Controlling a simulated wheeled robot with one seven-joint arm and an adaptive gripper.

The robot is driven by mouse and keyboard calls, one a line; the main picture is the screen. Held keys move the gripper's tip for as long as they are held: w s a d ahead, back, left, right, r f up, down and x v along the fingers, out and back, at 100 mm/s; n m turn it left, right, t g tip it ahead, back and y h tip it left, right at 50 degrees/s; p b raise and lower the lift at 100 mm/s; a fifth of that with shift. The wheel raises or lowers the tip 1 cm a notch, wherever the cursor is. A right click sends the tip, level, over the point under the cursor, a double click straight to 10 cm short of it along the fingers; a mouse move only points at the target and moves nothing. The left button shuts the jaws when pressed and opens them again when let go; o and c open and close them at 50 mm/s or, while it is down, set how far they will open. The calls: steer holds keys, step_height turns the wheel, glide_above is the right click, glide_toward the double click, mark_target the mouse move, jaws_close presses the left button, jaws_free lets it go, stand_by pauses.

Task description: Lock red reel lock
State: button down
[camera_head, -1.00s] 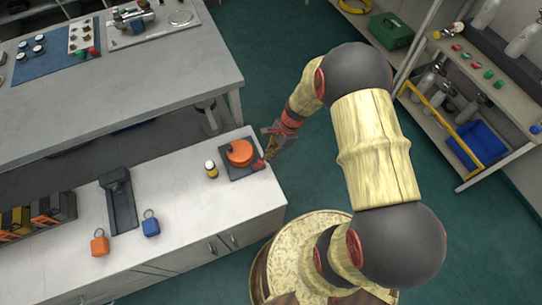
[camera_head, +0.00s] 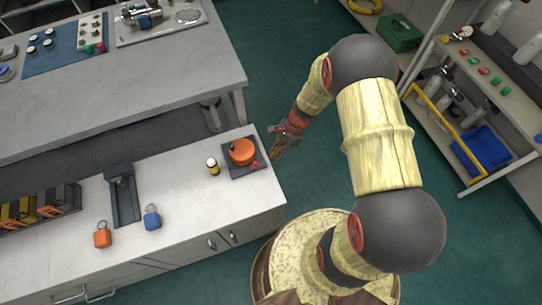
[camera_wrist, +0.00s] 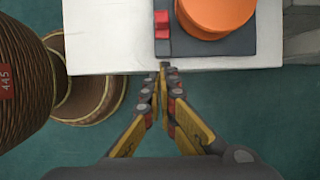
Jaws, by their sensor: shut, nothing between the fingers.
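The orange reel (camera_head: 242,151) sits on a dark square base plate at the right end of the white counter. The red reel lock (camera_head: 256,167) is at the plate's front right, beside the reel. In the wrist view the red lock (camera_wrist: 162,26) shows as red blocks left of the orange reel (camera_wrist: 216,14). My gripper (camera_head: 274,156) is just right of the plate, beyond the counter's edge. In the wrist view my gripper (camera_wrist: 163,68) is shut and empty, its tips at the counter edge below the lock, apart from the red part. I cannot tell whether the lock is engaged.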

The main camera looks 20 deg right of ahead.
steer(key=p+v, duration=0.3)
steer(key=v, duration=0.6)
steer(key=shift+a+r, duration=0.2)
steer(key=shift+r, duration=0.15)
steer(key=shift+w, duration=0.1)
steer(key=s+r+n+g, duration=0.2)
steer(key=s+r+n, duration=0.2)
steer(key=s+n, duration=0.2)
steer(key=s+a+r+n+t+h, duration=0.1)
steer(key=s+r+n+t, duration=0.1)
steer(key=r, duration=0.9)
steer(key=s+a+r+n+t+h, duration=0.2)
steer(key=s+r+n, duration=0.3)
steer(key=r, duration=0.6)
steer(key=s+a+r+n+t+h, duration=0.1)
steer(key=s+r+n+t, duration=0.2)
steer(key=r, duration=0.8)
steer(key=shift+s+a+r+n+t, duration=0.25)
steer(key=shift+s+a+n+t, duration=0.05)
steer(key=shift+n, duration=0.6)
